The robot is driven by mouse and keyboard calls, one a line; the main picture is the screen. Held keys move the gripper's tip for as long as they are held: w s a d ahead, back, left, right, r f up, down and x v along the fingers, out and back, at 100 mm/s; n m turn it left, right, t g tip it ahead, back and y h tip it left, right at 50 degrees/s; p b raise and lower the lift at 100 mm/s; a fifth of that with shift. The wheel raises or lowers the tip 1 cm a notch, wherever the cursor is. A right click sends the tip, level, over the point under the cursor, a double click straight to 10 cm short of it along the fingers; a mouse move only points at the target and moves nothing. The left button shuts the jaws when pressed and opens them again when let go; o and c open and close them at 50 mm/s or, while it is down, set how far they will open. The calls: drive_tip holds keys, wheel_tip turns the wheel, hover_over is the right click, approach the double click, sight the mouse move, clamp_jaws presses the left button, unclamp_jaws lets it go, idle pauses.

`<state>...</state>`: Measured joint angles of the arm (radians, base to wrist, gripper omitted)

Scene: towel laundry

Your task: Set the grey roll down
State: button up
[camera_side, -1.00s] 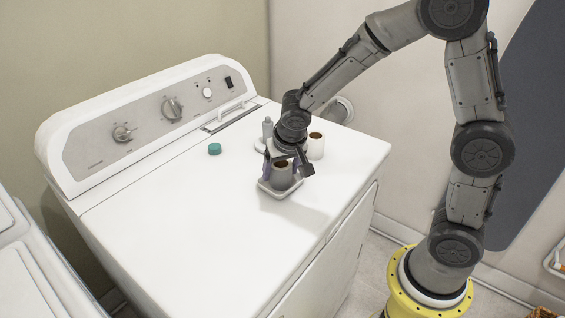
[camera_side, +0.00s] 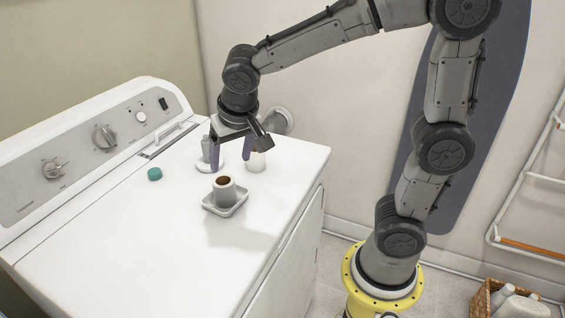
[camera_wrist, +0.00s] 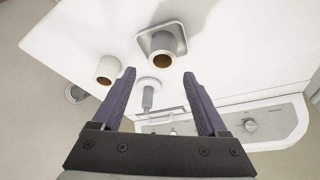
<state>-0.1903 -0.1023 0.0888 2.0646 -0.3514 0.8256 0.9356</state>
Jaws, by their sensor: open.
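The grey roll (camera_side: 225,192) stands upright in a small white tray (camera_side: 213,209) on the white washer top. Its brown core opening faces up. In the wrist view the grey roll (camera_wrist: 168,53) is seen beyond the fingertips, with the tray (camera_wrist: 143,42) around its base. My gripper (camera_side: 232,158) is open and empty, its purple fingers apart. It is raised above the roll and appears clear of it. The wrist view also shows the open gripper (camera_wrist: 159,75) with nothing between the fingers.
A white roll (camera_side: 256,162) stands behind the tray. A green cap (camera_side: 155,174) lies to the left. The washer's front left top is clear.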

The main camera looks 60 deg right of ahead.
drive_tip(key=s+d+r+n+t+y, duration=0.1)
drive_tip(key=s+n, duration=0.5)
drive_tip(key=s, duration=1.2)
drive_tip(key=shift+r+t+y, duration=0.25)
drive_tip(key=shift+t+y, duration=0.15)
drive_tip(key=shift+y, duration=0.2)
